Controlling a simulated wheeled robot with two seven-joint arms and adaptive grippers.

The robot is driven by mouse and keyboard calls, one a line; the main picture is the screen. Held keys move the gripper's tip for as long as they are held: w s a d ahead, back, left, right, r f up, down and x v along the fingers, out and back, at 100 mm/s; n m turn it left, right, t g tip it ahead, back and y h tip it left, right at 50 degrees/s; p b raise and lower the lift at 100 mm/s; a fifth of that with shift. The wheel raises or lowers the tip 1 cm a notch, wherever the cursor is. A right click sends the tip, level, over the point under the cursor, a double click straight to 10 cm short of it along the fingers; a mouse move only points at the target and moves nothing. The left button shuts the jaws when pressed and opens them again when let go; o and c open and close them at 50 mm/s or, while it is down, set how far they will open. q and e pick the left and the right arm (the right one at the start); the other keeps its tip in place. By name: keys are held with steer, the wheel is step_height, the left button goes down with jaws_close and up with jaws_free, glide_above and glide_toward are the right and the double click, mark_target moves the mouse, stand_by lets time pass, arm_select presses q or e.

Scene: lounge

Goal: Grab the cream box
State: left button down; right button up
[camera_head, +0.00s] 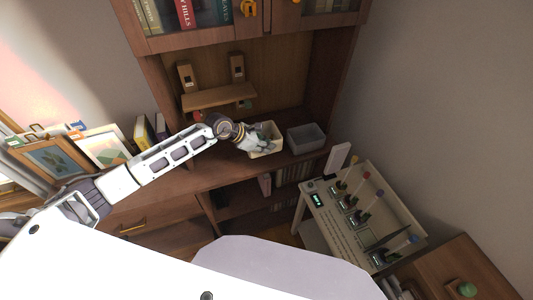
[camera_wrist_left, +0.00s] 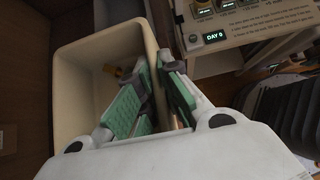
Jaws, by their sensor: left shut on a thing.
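The cream box (camera_head: 266,153) stands on the wooden cabinet's ledge in the head view, left of a grey box. In the left wrist view the cream box (camera_wrist_left: 75,62) fills the upper left, open side up, with a small yellowish thing inside. My left gripper (camera_head: 256,142) reaches it from the left. In the wrist view its green-padded fingers (camera_wrist_left: 158,82) straddle the box's right wall, one inside and one outside, and are shut on it. The lower part of that wall is hidden by the fingers. My right gripper is in neither view.
The grey box (camera_head: 307,138) stands close to the right of the cream box. A small shelf (camera_head: 218,97) hangs behind, above it. A white panel table (camera_head: 345,225) with knobs stands front right. Picture frames (camera_head: 103,147) and books stand left on the ledge.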

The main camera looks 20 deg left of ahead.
arm_select(q)
steer(key=shift+r, duration=1.05)
